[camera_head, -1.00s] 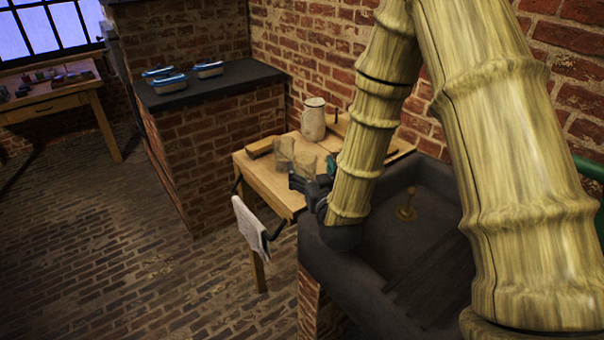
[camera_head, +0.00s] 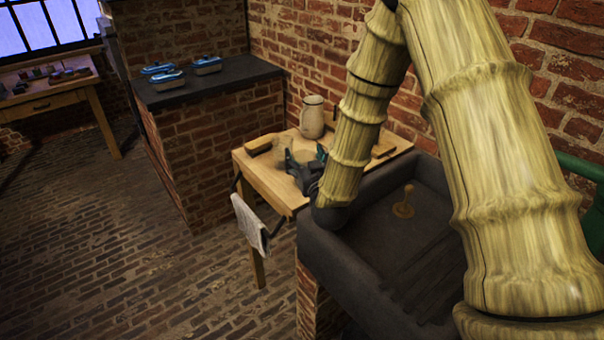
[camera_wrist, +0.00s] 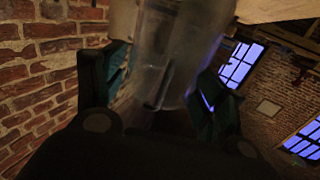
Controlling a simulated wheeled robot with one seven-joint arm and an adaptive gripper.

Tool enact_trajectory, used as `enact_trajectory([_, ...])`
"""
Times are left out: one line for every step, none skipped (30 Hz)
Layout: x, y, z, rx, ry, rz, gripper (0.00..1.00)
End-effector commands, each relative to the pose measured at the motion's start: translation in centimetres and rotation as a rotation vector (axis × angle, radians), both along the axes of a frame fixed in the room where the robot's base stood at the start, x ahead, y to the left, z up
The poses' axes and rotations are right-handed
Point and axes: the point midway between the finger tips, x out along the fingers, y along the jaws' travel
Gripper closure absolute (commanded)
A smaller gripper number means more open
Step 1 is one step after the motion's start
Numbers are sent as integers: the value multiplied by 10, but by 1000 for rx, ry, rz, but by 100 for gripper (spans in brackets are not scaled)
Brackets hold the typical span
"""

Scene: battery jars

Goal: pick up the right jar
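Two clear glass jars stood on the small wooden table in the earlier view. In the head view now, one jar (camera_head: 283,150) shows faintly at the left of my gripper, and the right jar is hard to make out between the fingers. My gripper (camera_head: 306,160) is at the table's near side with its teal-tipped fingers spread. In the wrist view, a clear glass jar (camera_wrist: 165,55) fills the space between the two fingers (camera_wrist: 160,100). The fingers are apart on either side of it; whether they touch the glass is not clear.
The table (camera_head: 262,180) also holds a pale jug (camera_head: 312,117) at the back and a wooden brush-like block (camera_head: 259,146) at the left. A dark stone sink (camera_head: 390,240) adjoins at the right. A cloth (camera_head: 250,222) hangs in front.

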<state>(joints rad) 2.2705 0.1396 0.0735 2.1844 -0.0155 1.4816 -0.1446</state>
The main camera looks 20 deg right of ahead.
Motion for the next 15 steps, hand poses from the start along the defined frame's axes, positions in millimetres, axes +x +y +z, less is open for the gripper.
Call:
enact_trajectory([0, 0, 0, 0, 0, 0, 45])
enact_trajectory([0, 0, 0, 0, 0, 0, 51])
enact_trajectory([0, 0, 0, 0, 0, 0, 58])
enact_trajectory([0, 0, 0, 0, 0, 0, 64])
enact_trajectory([0, 0, 0, 0, 0, 0, 69])
enact_trajectory([0, 0, 0, 0, 0, 0, 76])
enact_trajectory([0, 0, 0, 0, 0, 0, 82])
enact_trajectory([0, 0, 0, 0, 0, 0, 84])
enact_trajectory([0, 0, 0, 0, 0, 0, 84])
enact_trajectory([0, 0, 0, 0, 0, 0, 84])
enact_trajectory([0, 0, 0, 0, 0, 0, 84])
enact_trajectory([0, 0, 0, 0, 0, 0, 85])
enact_trajectory([0, 0, 0, 0, 0, 0, 85])
enact_trajectory([0, 0, 0, 0, 0, 0, 85])
enact_trajectory([0, 0, 1, 0, 0, 0, 85])
